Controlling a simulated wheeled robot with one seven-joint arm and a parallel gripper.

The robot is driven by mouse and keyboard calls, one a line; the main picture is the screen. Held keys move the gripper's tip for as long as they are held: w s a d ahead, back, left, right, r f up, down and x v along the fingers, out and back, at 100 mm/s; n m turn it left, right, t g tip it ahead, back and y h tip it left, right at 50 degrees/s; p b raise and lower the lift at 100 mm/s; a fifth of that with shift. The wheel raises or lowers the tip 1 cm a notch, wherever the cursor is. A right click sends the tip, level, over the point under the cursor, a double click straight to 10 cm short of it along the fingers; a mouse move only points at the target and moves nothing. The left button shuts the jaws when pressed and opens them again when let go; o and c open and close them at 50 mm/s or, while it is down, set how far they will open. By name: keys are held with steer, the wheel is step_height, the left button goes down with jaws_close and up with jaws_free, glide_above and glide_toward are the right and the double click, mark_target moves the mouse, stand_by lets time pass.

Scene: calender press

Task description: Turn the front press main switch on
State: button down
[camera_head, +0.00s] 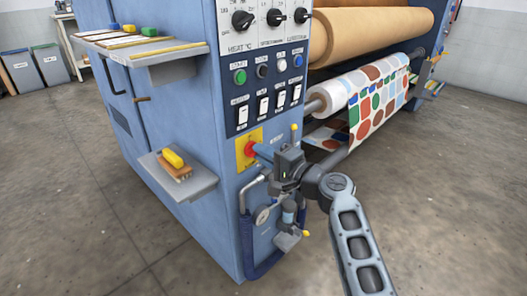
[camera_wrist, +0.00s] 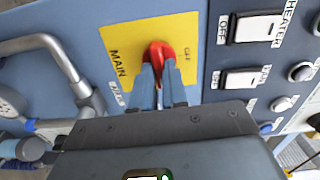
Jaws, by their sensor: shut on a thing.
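The main switch (camera_head: 249,149) is a red knob on a yellow plate, low on the press's front panel. In the wrist view the red knob (camera_wrist: 158,52) sits in the middle of the yellow plate (camera_wrist: 190,32), which is marked MAIN. My gripper (camera_head: 258,149) reaches the knob from the right. In the wrist view my gripper's two blue fingers (camera_wrist: 161,72) are close together, shut on the red knob. The fingers hide part of the knob and of the plate's lettering, so I cannot tell which position it points to.
Above the switch are white rocker switches (camera_head: 264,107), coloured buttons (camera_head: 240,76) and black dials (camera_head: 242,19). A metal pipe (camera_head: 250,188) and a gauge (camera_head: 262,216) lie just below. A small shelf (camera_head: 196,183) with a yellow-handled brush juts out at left. The floor at right is clear.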

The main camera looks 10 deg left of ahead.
steer(key=shift+m, duration=0.3)
stand_by(0.4)
steer(key=c, duration=1.1)
jaws_free()
steer(key=shift+c, duration=0.2)
steer(key=p+v, duration=0.2)
steer(key=v, duration=0.5)
steer(key=shift+s+d, duration=0.25)
steer(key=shift+d, duration=0.1)
